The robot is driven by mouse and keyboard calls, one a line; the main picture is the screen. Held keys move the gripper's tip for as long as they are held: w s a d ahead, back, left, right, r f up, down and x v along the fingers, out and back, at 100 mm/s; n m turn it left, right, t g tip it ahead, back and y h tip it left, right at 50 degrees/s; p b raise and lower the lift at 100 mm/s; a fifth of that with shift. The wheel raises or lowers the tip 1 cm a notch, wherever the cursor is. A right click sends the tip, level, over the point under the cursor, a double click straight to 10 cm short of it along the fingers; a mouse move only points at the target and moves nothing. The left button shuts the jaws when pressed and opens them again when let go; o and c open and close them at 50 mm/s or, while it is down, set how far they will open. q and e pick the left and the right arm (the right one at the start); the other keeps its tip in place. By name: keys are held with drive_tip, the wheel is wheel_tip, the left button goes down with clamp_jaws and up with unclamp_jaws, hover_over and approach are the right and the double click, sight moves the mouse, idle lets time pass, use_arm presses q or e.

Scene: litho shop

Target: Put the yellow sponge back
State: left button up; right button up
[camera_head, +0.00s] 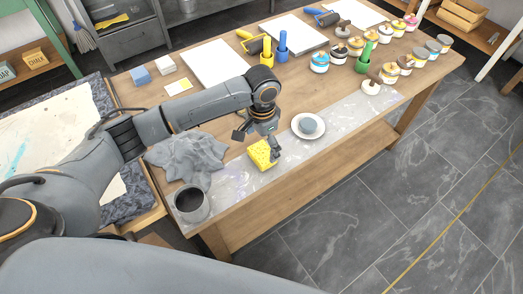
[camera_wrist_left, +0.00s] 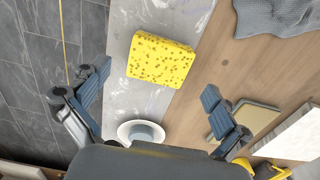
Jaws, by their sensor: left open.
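The yellow sponge (camera_head: 261,154) lies on the grey stained strip (camera_head: 235,180) along the table's front edge. It also shows whole in the left wrist view (camera_wrist_left: 160,59), with dark specks on its face. My left gripper (camera_head: 257,143) is over the sponge in the head view, covering a little of it. In the left wrist view the gripper (camera_wrist_left: 155,84) has its fingers spread wide, with nothing between the tips; the sponge lies beyond them, apart from both. My right gripper is in neither view.
A white saucer with a grey-blue bowl (camera_head: 308,127) stands right of the sponge. A grey cloth (camera_head: 187,158) and a dark-filled grey cup (camera_head: 191,203) are to its left. Rollers, white sheets and several paint jars (camera_head: 355,45) fill the table's back and right.

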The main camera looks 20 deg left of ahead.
sight(262, 153)
use_arm(q)
wheel_tip(262, 153, up, 8)
drive_tip(key=shift+f, duration=0.25)
idle(0.5)
